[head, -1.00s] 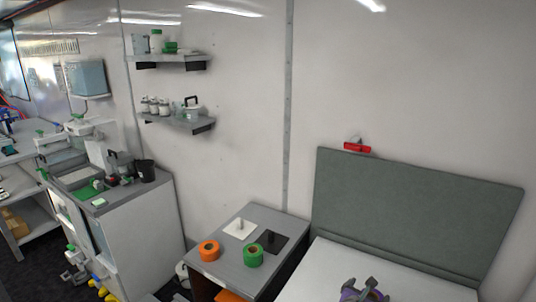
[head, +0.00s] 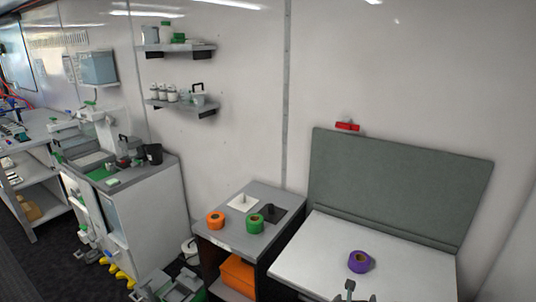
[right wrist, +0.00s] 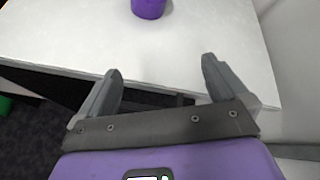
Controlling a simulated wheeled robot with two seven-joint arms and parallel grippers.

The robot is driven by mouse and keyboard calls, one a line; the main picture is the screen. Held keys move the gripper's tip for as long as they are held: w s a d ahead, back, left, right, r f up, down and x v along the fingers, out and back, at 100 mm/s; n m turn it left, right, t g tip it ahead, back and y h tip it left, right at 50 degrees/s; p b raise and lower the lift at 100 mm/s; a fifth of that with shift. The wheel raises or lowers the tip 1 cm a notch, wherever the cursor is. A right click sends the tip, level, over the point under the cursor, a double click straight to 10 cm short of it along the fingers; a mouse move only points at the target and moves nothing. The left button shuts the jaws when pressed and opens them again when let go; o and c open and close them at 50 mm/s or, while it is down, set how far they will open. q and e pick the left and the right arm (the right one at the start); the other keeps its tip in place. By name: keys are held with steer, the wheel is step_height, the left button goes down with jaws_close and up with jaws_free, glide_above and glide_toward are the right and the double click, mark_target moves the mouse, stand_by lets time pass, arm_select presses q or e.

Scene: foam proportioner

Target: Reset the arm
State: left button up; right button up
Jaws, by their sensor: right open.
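My right gripper (head: 354,292) shows at the bottom edge of the head view, by the near edge of the white table (head: 318,258). In the right wrist view its two fingers (right wrist: 161,68) are spread wide with nothing between them. A purple tape roll (head: 359,262) rests on the white table, apart from the fingers and beyond them. The roll also shows at the top of the right wrist view (right wrist: 149,7), partly cut off. My left gripper is not in view.
A grey-green panel (head: 395,185) rises behind the white table. A cabinet (head: 145,210) stands further left.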

steer(key=s+a+f+n+g+y+b, duration=0.25)
steer(key=s+a+f+n, duration=0.3)
steer(key=f+n, duration=0.4)
steer(key=s+a+f+n+g+y+b, duration=0.1)
steer(key=s+a+f+n+y, duration=0.4)
steer(key=f+n, duration=0.45)
steer(key=s+a+f+n+g+y+b, duration=0.1)
steer(key=s+a+f+n+g, duration=0.1)
steer(key=s+n, duration=0.3)
steer(key=s+a+f+n+g+y+b, duration=0.1)
steer(key=s+f+n, duration=0.3)
steer(key=s, duration=0.4)
steer(key=s+a+f+n+g+y+b, duration=0.1)
steer(key=s+a+f+n+g, duration=0.2)
steer(key=s+n, duration=0.4)
steer(key=shift+a+f, duration=0.2)
steer(key=shift+f, duration=0.3)
